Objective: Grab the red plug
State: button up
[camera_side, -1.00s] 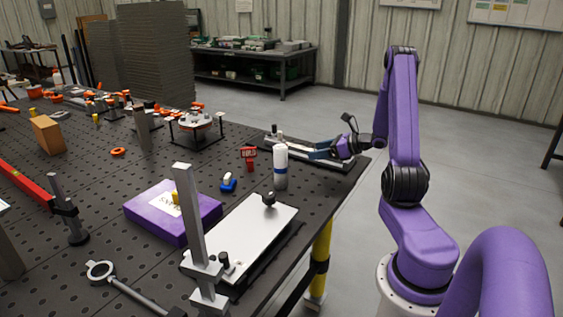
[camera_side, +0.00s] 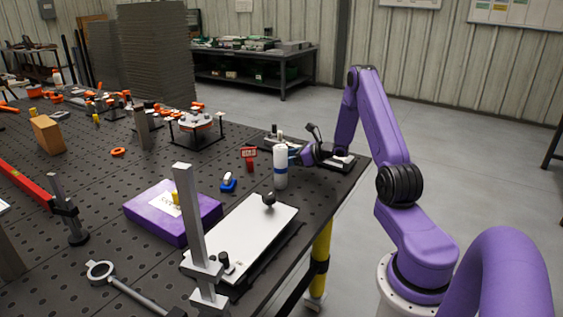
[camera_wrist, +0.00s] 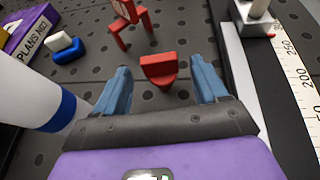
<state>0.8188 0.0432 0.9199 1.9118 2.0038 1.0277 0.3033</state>
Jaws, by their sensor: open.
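The red plug (camera_wrist: 158,71) is a small, squat red piece on the perforated table, upper middle in the wrist view. My gripper (camera_wrist: 160,76) is open, with one blue finger to the left of the plug and one to the right. There are gaps on both sides, and the fingers do not touch it. In the side view my gripper (camera_side: 294,155) is low over the table, just behind and right of the white bottle (camera_side: 281,168). The plug is not visible there; the bottle and gripper seem to hide it.
A red stand-like piece (camera_wrist: 125,22) is just beyond the plug. The bottle (camera_wrist: 40,97) is close on the left finger's side. A blue-and-white piece (camera_wrist: 64,46) and a purple box (camera_wrist: 22,28) lie farther left. A rail with a ruler (camera_wrist: 292,75) runs along the right.

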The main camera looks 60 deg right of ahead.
jog(key=x, duration=0.5)
jog(key=shift+s+d+f, duration=0.1)
jog(key=shift+f, duration=0.05)
jog(key=shift+c, duration=0.3)
jog(key=c, duration=1)
